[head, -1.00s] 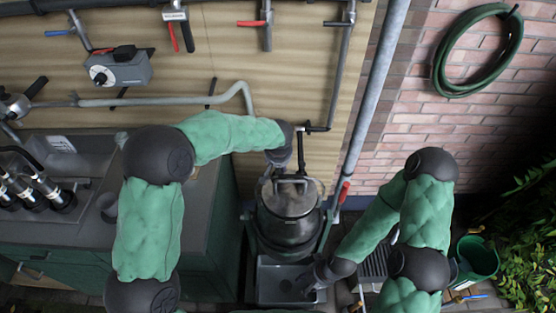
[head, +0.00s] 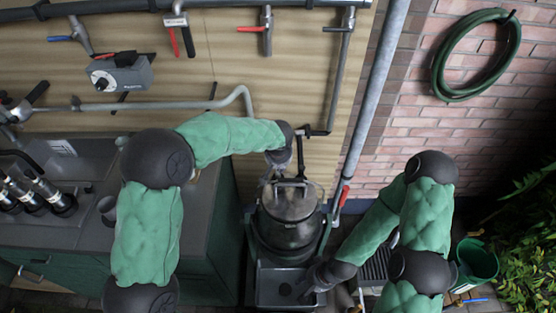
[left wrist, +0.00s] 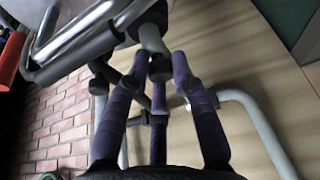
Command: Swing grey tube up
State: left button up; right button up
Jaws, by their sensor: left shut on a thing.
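My left gripper (head: 287,176) is above the round dark churn (head: 287,232), by the dark bar over its lid. In the left wrist view its purple fingers (left wrist: 160,70) close around the dark-capped end of a short grey tube (left wrist: 150,38); the contact is partly hidden. A longer bent grey tube (head: 170,105) runs along the wall and curves down left of this gripper; a bent tube also shows right of the fingers in the left wrist view. My right gripper (head: 312,283) is low, beside the grey tray under the churn; its fingers are too dark to read.
A dark bench (head: 150,235) with several metal taps fills the left. A grey tray (head: 265,285) lies below the churn. A long grey pipe (head: 375,95) runs down the wall corner. A green hose (head: 440,75) hangs on brick; a green bucket (head: 478,262) stands lower right.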

pick_arm(q)
jog(key=shift+w+r+p, duration=0.2)
jog(key=shift+r+p, duration=0.15)
jog(key=shift+r, duration=0.8)
jog(key=shift+w+r+p, duration=0.25)
jog(key=shift+r+p, duration=0.25)
jog(key=shift+r, duration=0.4)
jog(key=shift+w+r+p, duration=0.25)
jog(key=shift+r+p, duration=0.25)
jog(key=shift+r, duration=0.4)
jog(key=shift+o, duration=0.2)
jog(key=shift+w+r+p, duration=0.35)
jog(key=shift+r+p, duration=0.15)
jog(key=shift+r, duration=0.15)
jog(key=shift+w+r+p, duration=0.35)
jog(key=shift+r+p, duration=0.15)
jog(key=shift+r, duration=0.15)
jog(key=shift+w+a, duration=0.1)
